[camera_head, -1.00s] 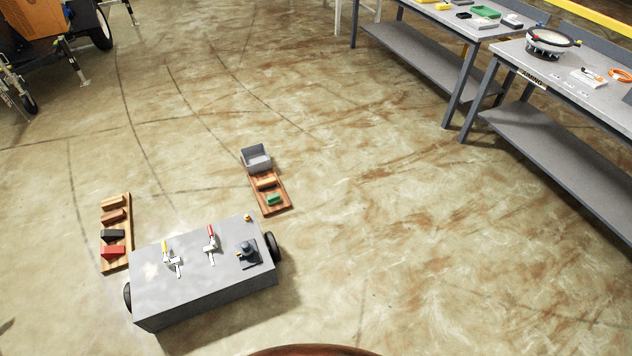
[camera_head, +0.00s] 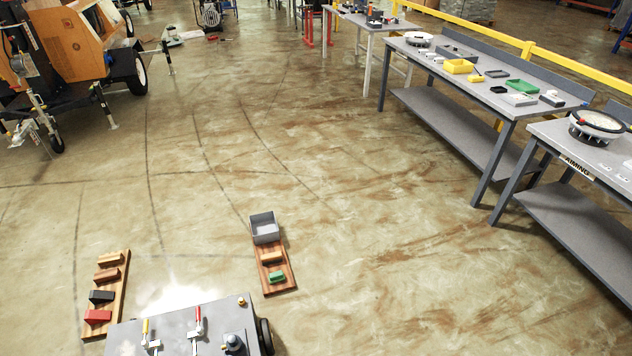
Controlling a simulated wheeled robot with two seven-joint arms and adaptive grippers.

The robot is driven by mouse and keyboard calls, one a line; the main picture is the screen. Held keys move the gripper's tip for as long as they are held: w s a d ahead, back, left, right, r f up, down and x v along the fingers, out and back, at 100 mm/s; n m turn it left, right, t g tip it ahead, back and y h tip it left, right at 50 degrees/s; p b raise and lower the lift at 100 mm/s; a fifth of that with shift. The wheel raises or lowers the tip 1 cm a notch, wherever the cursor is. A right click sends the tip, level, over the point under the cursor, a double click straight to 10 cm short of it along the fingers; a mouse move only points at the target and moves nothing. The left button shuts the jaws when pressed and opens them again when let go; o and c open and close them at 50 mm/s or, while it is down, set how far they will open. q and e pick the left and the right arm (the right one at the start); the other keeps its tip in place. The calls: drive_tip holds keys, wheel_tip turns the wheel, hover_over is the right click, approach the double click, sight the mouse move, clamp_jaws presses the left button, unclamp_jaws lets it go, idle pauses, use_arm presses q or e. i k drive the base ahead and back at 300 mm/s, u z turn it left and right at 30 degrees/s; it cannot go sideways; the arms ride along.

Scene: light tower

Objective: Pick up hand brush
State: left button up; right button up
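I cannot make out a hand brush for certain; the objects are small at this distance. A wooden board (camera_head: 118,292) on the floor at lower left carries brown blocks (camera_head: 108,260), a black piece (camera_head: 101,296) and a red piece (camera_head: 98,316). A second board (camera_head: 287,284), right of it, carries a grey bin (camera_head: 265,228), a tan piece (camera_head: 271,258) and a green piece (camera_head: 277,277). Whether any of these is a brush I cannot tell. Neither of my grippers is in view.
A grey box (camera_head: 178,318) with clamps and wheels is cut off at the bottom edge. Grey workbenches (camera_head: 555,105) with trays and tools line the right side. A wheeled trailer (camera_head: 122,66) stands at upper left. The middle floor is open.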

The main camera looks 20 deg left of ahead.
sight(273, 258)
drive_tip(key=i, duration=3.2)
drive_tip(key=u, duration=3.7)
drive_tip(key=i, duration=0.5)
drive_tip(key=z, duration=0.1)
